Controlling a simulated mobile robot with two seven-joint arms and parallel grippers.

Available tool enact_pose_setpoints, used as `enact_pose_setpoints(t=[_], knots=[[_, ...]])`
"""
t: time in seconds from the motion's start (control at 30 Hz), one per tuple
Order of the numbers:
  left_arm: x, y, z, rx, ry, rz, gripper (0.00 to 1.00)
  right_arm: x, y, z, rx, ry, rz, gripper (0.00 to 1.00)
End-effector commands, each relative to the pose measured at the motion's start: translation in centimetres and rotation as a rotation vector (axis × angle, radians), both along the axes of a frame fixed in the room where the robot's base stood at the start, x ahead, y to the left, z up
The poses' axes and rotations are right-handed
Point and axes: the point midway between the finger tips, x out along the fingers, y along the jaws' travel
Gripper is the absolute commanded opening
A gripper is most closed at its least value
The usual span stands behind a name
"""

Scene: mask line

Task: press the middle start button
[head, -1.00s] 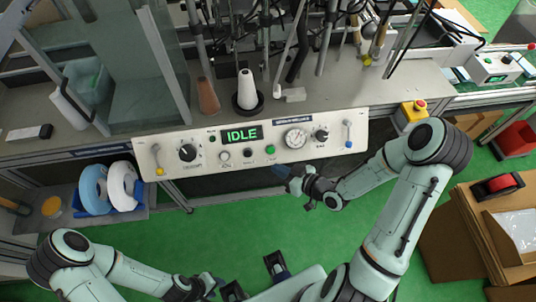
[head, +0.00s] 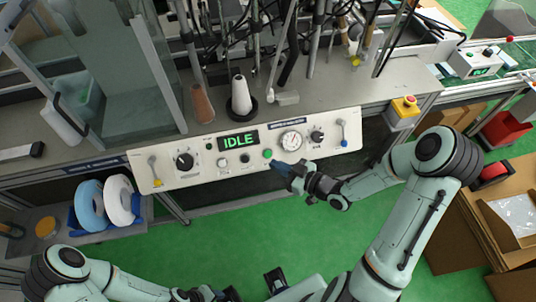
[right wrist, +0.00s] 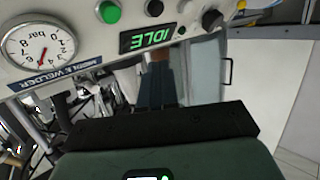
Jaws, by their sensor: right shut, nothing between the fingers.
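A white control panel (head: 340,150) carries a row of three buttons under a display (head: 238,140) that reads IDLE: white (head: 223,163), black (head: 245,158) in the middle, green (head: 268,154) on the right. My right gripper (head: 277,166) is shut and empty, its tips just below and right of the green button; contact cannot be told. In the right wrist view the shut fingers (right wrist: 156,88) point toward the panel below the display, with the green button (right wrist: 109,12) and black button (right wrist: 153,8) above. My left gripper (head: 207,294) is at the bottom edge, its jaws unclear.
A gauge (head: 291,141), knobs (head: 185,161) and two levers flank the buttons. A yellow box with a red button (head: 405,106) stands to the right. Green floor in front of the panel is clear.

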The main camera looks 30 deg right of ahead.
Motion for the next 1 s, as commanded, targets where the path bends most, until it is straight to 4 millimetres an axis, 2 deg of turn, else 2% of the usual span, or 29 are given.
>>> enact_pose_setpoints(t=[0.2,0.5,1.0], knots=[[-0.7,0.0,-1.5,0.001,0.008,0.0,0.43,2.3,-0.6,-2.4,0.001,0.0,-0.001,0.0],[-1.3,0.0,-3.0,0.0,0.015,0.0,0.43,4.9,-1.2,-4.5,0.001,0.001,0.001,0.0],[-1.4,0.0,-3.3,0.0,0.016,0.0,0.43,5.6,-1.3,-4.8,0.0,0.001,0.0,0.0]])
